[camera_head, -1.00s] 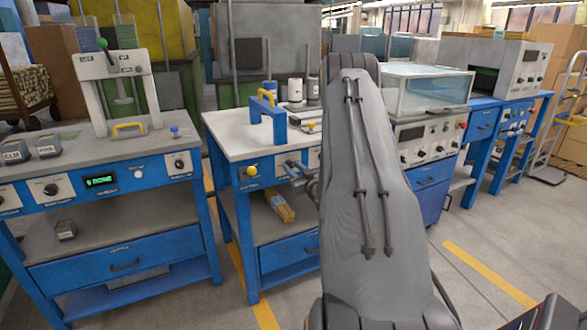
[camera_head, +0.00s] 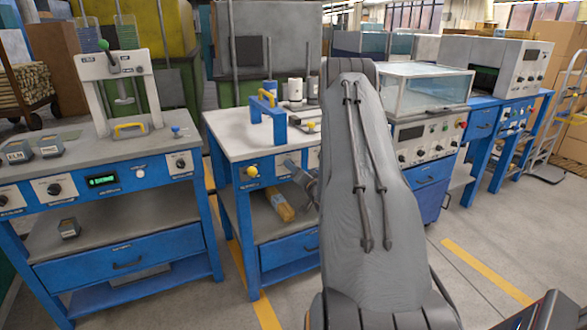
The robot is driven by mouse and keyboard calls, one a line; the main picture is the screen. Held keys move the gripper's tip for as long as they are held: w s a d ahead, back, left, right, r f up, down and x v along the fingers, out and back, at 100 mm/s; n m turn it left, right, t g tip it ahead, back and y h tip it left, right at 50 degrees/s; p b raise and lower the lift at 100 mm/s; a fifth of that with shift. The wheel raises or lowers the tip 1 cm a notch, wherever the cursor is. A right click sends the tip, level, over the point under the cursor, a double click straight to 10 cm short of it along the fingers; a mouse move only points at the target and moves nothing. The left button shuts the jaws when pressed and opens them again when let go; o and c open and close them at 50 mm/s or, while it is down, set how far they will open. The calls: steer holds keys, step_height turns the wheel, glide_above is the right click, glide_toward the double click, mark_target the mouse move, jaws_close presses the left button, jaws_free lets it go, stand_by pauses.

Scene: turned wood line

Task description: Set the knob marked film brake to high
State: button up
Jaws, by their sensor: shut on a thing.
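My gripper (camera_head: 291,167) is at the blue front panel (camera_head: 236,172) of the middle bench, partly behind my arm. It is small in the view and tilted, with its jaws shut on what seems to be a knob on that panel. The jaws hide this knob, so its pointer and setting do not show. The labels on the panel are too small to read, so I cannot tell which one says film brake.
The left bench (camera_head: 75,205) carries a white press (camera_head: 119,85). A glass-covered machine (camera_head: 427,90) stands behind my arm at right. Open floor shows at the lower right.

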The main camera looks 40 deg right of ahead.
steer(key=shift+f+m, duration=0.1)
steer(key=shift+m, duration=0.5)
steer(key=o, duration=1.1)
steer(key=shift+c, duration=0.2)
steer(key=v, duration=0.7)
steer(key=shift+s, duration=0.4)
steer(key=shift+a, duration=0.15)
